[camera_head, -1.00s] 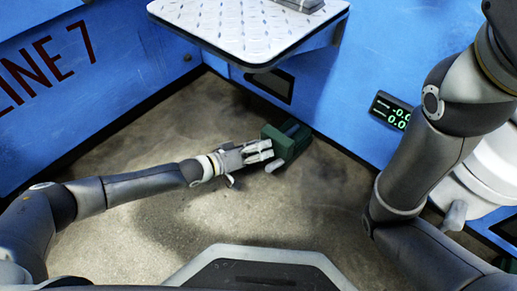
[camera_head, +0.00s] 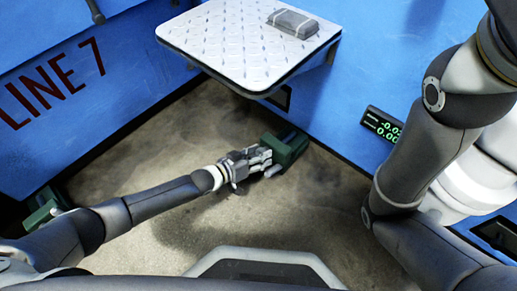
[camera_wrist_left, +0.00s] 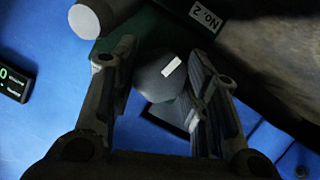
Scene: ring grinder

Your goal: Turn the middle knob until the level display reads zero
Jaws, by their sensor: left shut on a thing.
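The middle knob (camera_wrist_left: 160,78) is a dark grey round knob with a white mark, seen end-on in the left wrist view. It sits by a dark green block labelled "No. 2" (camera_wrist_left: 190,12), which also shows in the head view (camera_head: 290,146) at the foot of the blue machine. My left gripper (camera_head: 266,163) is at this block, its fingers (camera_wrist_left: 160,95) on either side of the knob and shut on it. The level display (camera_head: 383,125) has green digits on two lines, the upper with a minus sign; my right arm partly covers them. My right gripper is out of view.
A white tread-plate shelf (camera_head: 215,45) with a grey block (camera_head: 292,23) juts out above the left gripper. Another green block (camera_head: 45,208) stands at the left. Blue walls enclose the back. The concrete floor (camera_head: 130,150) between is clear.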

